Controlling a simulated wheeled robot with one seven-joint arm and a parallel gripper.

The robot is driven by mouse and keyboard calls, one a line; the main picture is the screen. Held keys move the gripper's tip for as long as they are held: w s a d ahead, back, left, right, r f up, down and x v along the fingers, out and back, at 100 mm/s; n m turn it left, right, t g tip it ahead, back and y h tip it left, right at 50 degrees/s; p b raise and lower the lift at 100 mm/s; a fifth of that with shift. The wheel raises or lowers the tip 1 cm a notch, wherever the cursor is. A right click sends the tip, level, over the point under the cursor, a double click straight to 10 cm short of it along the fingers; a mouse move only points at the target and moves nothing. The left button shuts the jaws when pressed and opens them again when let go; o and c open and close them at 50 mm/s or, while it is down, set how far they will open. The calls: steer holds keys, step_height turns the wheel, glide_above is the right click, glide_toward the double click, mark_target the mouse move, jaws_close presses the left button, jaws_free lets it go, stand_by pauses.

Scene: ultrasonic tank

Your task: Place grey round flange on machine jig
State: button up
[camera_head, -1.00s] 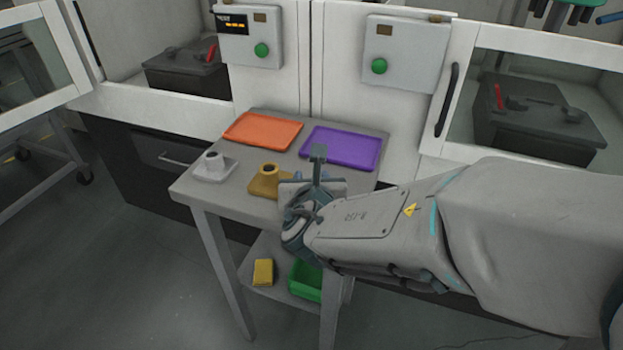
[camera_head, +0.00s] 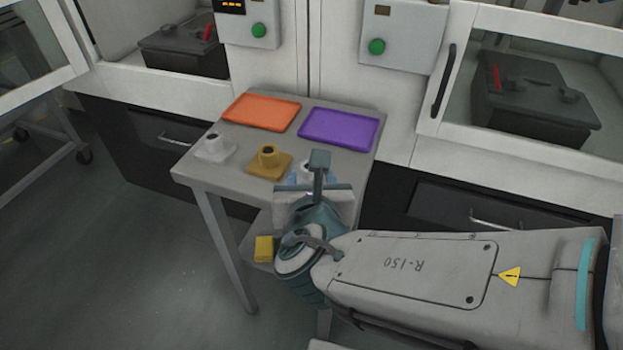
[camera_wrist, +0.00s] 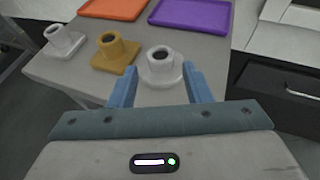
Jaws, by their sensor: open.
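The grey round flange (camera_wrist: 160,67) stands upright on the table, at the right end of a row of flanges. In the wrist view its round base and dark bore show. In the head view it is mostly hidden behind my gripper (camera_head: 313,172). My gripper (camera_wrist: 160,76) is open, with one blue finger on each side of the flange's near edge. I cannot tell whether either finger touches it. Dark jig blocks with red handles show inside the left machine (camera_head: 182,50) and the right machine (camera_head: 530,98); which is the task's jig is unclear.
A grey square-based flange (camera_head: 214,149) and a yellow flange (camera_head: 268,163) stand to the left on the table (camera_head: 345,180). An orange tray (camera_head: 262,112) and a purple tray (camera_head: 340,128) lie behind. A yellow block (camera_head: 263,249) is on the lower shelf.

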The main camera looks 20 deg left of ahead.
steer(key=shift+v, duration=0.8)
steer(key=w+d+f+m+g+h, duration=0.2)
steer(key=d+f+m+g+h, duration=0.15)
steer(key=d+m, duration=0.55)
steer(key=w+d+f+m+g+h, duration=0.2)
steer(key=d+m+h, duration=0.2)
steer(key=d+m, duration=0.5)
steer(key=s+d+f+m+g+y, duration=0.1)
steer(key=s+d+m+g, duration=0.2)
steer(key=m, duration=0.7)
steer(key=s+d+f+m+g+y, duration=0.2)
steer(key=d+m, duration=0.3)
steer(key=m, duration=0.6)
steer(key=shift+s+f+g, duration=0.2)
steer(key=shift+s+g, duration=0.25)
steer(key=shift+s, duration=0.15)
steer(key=shift+y, duration=0.25)
steer(key=shift+c, duration=1)
